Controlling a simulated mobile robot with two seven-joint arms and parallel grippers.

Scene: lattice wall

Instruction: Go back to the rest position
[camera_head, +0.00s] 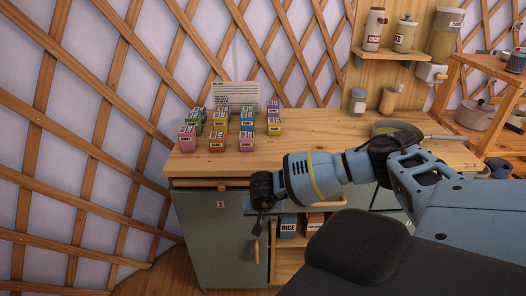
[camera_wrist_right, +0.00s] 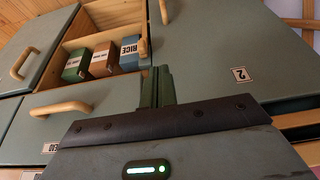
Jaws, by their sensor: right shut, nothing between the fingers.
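My right arm comes in from the right in the head view and reaches across the front of the wooden counter. My right gripper (camera_head: 258,232) points down in front of the grey-green cabinet. In the right wrist view its two fingers (camera_wrist_right: 158,72) are together, with nothing between them. My left gripper is not in view in either frame.
Several small coloured boxes (camera_head: 217,130) stand on the counter (camera_head: 320,128) at the left, by a white card (camera_head: 237,95). A pan (camera_head: 398,129) stands behind my arm. Cabinet doors and wooden handles (camera_wrist_right: 60,108) are close to the gripper. An open compartment holds a RICE box (camera_wrist_right: 129,53).

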